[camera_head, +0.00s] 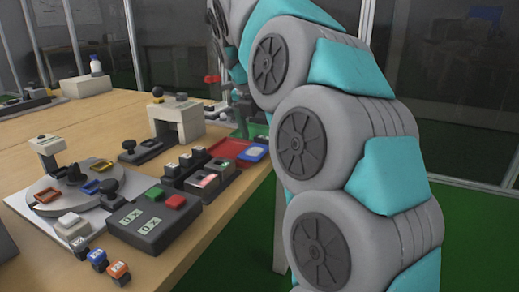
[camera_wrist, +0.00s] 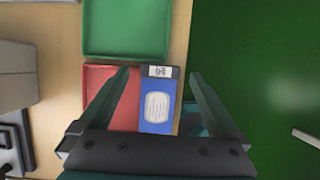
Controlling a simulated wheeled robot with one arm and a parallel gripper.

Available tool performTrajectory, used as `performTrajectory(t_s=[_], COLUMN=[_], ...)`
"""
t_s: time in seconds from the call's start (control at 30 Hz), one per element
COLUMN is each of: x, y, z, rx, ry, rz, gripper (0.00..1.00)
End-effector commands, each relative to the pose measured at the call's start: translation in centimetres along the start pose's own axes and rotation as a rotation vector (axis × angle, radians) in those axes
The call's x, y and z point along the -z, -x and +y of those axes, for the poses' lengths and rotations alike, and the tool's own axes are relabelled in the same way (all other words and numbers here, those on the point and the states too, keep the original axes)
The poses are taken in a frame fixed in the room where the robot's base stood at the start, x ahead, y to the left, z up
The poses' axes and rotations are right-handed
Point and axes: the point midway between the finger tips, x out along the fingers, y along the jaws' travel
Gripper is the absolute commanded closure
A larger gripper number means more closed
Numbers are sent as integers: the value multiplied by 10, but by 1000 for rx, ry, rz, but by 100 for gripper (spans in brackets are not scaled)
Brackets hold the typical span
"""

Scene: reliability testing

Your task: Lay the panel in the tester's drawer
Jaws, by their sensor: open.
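A blue panel with a white oval label and a dark labelled end (camera_wrist: 157,112) lies at the right side of the red tray (camera_wrist: 96,76) in the wrist view. In the head view the blue and white piece (camera_head: 253,153) shows at the red tray's right end. My gripper (camera_wrist: 158,73) is open, with its fingers on either side of the panel in the wrist view and nothing held. Its height above the panel is hard to judge. I cannot clearly make out a tester's drawer; a beige arch-shaped unit (camera_head: 178,120) stands on the table.
A green tray (camera_wrist: 125,30) adjoins the red tray. A round turntable (camera_head: 75,187), a dark button box (camera_head: 153,222), small blocks (camera_head: 97,258) and a row of modules (camera_head: 200,172) crowd the table. Green floor lies beyond the table edge.

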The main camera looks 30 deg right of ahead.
Motion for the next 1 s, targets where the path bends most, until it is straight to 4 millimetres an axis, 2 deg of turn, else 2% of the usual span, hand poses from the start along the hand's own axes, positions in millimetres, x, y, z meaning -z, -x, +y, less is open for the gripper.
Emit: performTrajectory(t_s=[0.2,1.0], x=[0,0], y=[-2,-2], z=[0,0], rx=[0,0], ry=[0,0], rz=[0,1], gripper=[3,92])
